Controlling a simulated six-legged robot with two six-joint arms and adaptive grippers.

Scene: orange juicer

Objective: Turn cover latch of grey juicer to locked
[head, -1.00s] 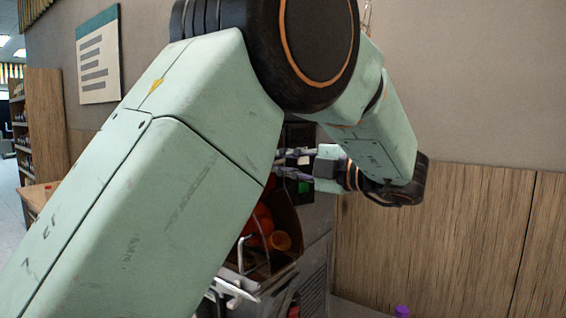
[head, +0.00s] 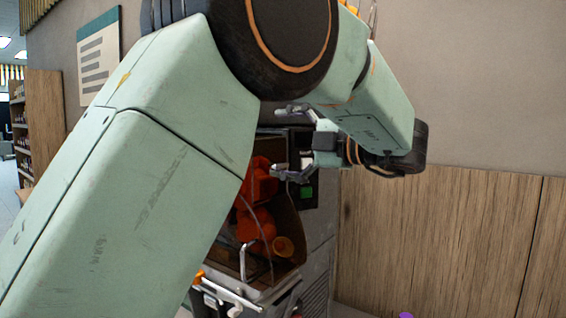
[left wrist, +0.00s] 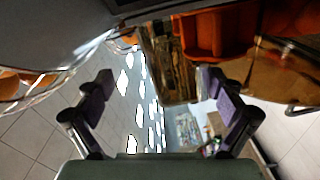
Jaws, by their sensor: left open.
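The grey juicer (head: 319,262) stands behind my left arm, which hides much of its left and upper part. Its red-orange pressing parts (head: 258,224) show inside the open-looking front bay, and they also show in the left wrist view (left wrist: 203,35). A clear curved cover edge (left wrist: 75,62) seems to run at the upper left of the wrist view. I cannot make out the cover latch or its position. My left gripper (head: 280,142) is open and empty in front of the juicer's upper part, its fingers wide apart; it also shows in the left wrist view (left wrist: 156,80). My right gripper is out of view.
A dark panel with a green screen (head: 306,191) is just below the gripper. A metal tap-like bar (head: 228,293) sticks out low at the front. Wood panelling (head: 450,240) stands to the right. A small purple object (head: 406,315) is at the bottom edge.

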